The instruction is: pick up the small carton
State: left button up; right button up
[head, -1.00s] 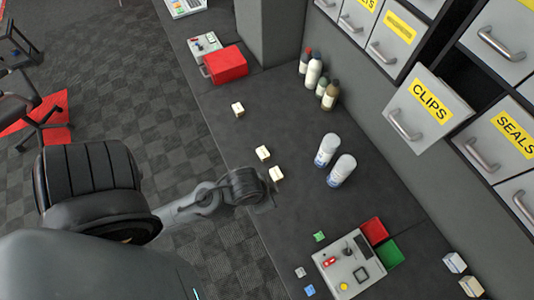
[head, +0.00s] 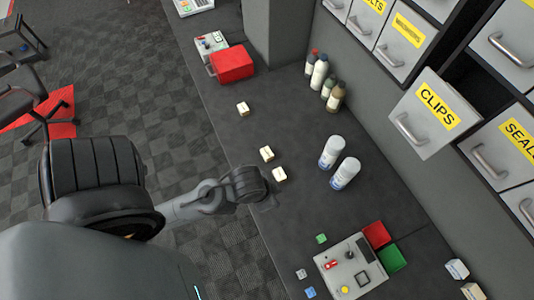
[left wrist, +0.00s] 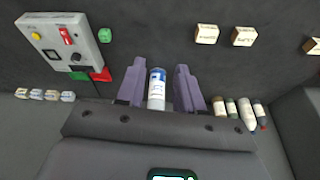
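Three small cream cartons lie on the dark bench: one farther off (head: 243,109), one in the middle (head: 266,154) and one nearest my left arm (head: 279,174). In the left wrist view two cream cartons (left wrist: 207,34) (left wrist: 243,37) lie at the top, and a third (left wrist: 312,46) is cut by the right edge. My left gripper (left wrist: 160,75) is open, its purple fingers apart. A white-and-blue can (left wrist: 156,88) shows between them in the picture. In the head view my left wrist is just left of the nearest carton; its fingers are hidden. My right gripper is not in view.
Two white cans (head: 331,152) (head: 345,173) stand right of the cartons, with several bottles (head: 327,86) behind. A red box (head: 231,64) sits at the far left. A control panel (head: 349,266) and red and green trays (head: 391,258) lie in front. A drawer labelled CLIPS (head: 437,112) juts out.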

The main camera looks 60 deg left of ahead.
pick_arm(q)
jog(key=shift+o, duration=0.2)
jog(key=o, duration=0.6)
jog(key=shift+o, duration=0.2)
jog(key=shift+a, duration=0.15)
